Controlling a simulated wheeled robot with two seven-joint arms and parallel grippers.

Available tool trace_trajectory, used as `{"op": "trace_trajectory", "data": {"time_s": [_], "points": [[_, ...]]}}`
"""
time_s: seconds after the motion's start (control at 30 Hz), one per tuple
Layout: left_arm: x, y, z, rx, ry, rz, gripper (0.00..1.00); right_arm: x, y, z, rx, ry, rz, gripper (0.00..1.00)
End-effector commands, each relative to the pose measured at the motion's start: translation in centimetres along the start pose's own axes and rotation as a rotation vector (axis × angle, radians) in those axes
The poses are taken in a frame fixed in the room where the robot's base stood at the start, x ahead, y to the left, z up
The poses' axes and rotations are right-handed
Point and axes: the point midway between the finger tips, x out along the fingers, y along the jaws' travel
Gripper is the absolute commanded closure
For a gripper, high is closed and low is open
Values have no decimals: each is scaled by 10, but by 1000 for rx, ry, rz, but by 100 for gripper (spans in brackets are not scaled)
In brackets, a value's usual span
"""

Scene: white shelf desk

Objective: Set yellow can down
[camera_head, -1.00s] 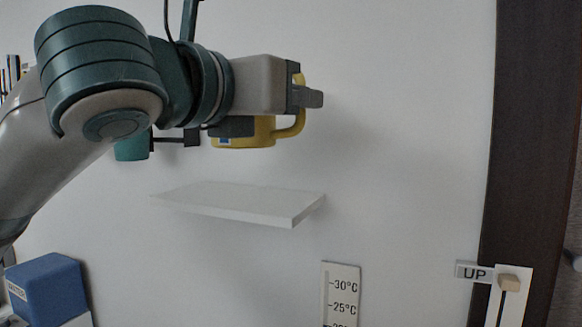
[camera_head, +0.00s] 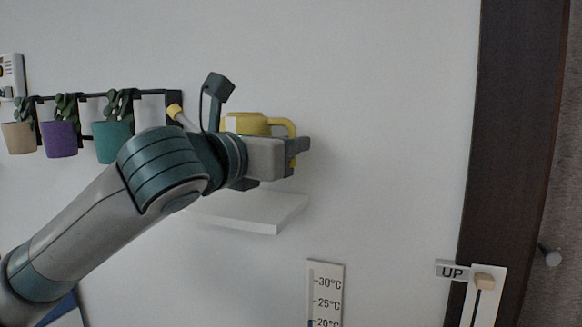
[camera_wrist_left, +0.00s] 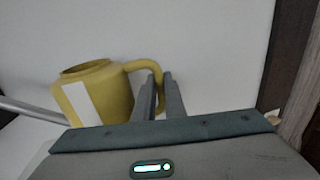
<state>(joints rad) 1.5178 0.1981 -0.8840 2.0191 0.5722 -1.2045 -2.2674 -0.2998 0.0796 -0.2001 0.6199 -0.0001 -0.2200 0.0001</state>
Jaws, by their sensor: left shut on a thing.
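The yellow can (camera_head: 248,124) is a watering can with a looped handle and a pale label. It shows partly behind my left wrist, with its spout (camera_head: 174,111) pointing left and up. In the left wrist view the can (camera_wrist_left: 118,92) looks roughly upright, its open top showing. My left gripper (camera_head: 298,149) is shut on the can's handle; its fingers (camera_wrist_left: 160,92) also close on the handle in the left wrist view. The can's base is hidden in the head view. My right gripper is not in view.
A white wall shelf (camera_head: 262,213) is below the can and my wrist; I cannot tell the gap. A rail at left holds beige (camera_head: 19,138), purple (camera_head: 58,140) and teal (camera_head: 112,142) pots with plants. A thermometer (camera_head: 325,295) and an UP slider (camera_head: 484,282) are lower right.

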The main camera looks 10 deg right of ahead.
Motion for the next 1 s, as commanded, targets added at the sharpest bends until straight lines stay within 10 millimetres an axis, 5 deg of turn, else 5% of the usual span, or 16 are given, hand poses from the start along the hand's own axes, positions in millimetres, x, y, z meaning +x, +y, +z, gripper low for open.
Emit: {"op": "trace_trajectory", "data": {"time_s": [0.57,1.0], "points": [[0,-1,-36,-1,-1,-1,100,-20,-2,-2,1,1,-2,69],[0,-1,-42,1,-1,0,100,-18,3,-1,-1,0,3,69]]}}
